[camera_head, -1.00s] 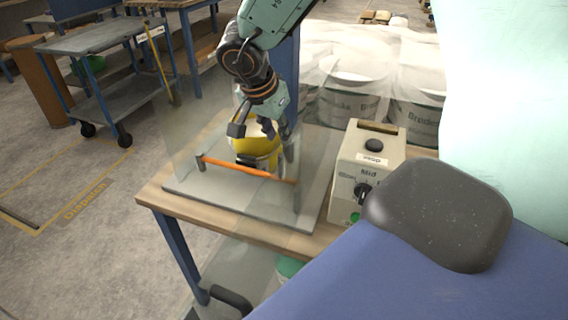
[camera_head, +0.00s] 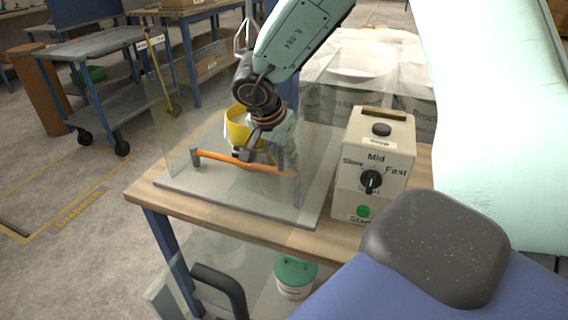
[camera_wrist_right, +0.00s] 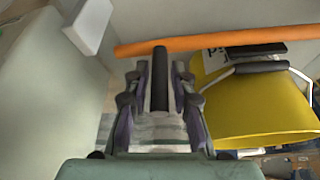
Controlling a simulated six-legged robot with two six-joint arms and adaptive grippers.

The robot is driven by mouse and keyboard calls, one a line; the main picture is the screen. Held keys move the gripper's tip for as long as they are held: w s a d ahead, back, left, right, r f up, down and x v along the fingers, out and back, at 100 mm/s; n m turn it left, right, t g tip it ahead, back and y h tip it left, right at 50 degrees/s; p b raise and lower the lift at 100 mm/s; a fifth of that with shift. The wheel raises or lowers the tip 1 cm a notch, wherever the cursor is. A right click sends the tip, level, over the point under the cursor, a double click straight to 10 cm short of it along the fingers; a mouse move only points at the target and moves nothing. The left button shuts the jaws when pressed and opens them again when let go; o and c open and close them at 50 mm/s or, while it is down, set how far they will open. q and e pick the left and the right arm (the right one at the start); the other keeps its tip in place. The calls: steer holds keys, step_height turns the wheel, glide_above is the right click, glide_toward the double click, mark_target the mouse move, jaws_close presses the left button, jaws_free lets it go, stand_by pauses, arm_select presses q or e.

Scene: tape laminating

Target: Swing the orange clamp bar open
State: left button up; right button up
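The orange clamp bar (camera_head: 232,161) lies across the front of the tape fixture (camera_head: 213,189) on the wooden bench, between a grey post at its left end and another at its right. It also crosses the top of the right wrist view (camera_wrist_right: 205,41). In the right wrist view, a dark upright rod (camera_wrist_right: 160,80) stands between the fingers, below the bar. I cannot tell whether the fingers press on it. My left gripper is not in view.
A control box (camera_head: 374,150) with a dial and green button stands right of the fixture. Clear panels surround the fixture. A grey rounded pad (camera_head: 437,245) is in the foreground.

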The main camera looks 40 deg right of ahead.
steer(key=shift+d+f, duration=0.15)
steer(key=shift+f, duration=0.25)
jaws_close()
stand_by(0.5)
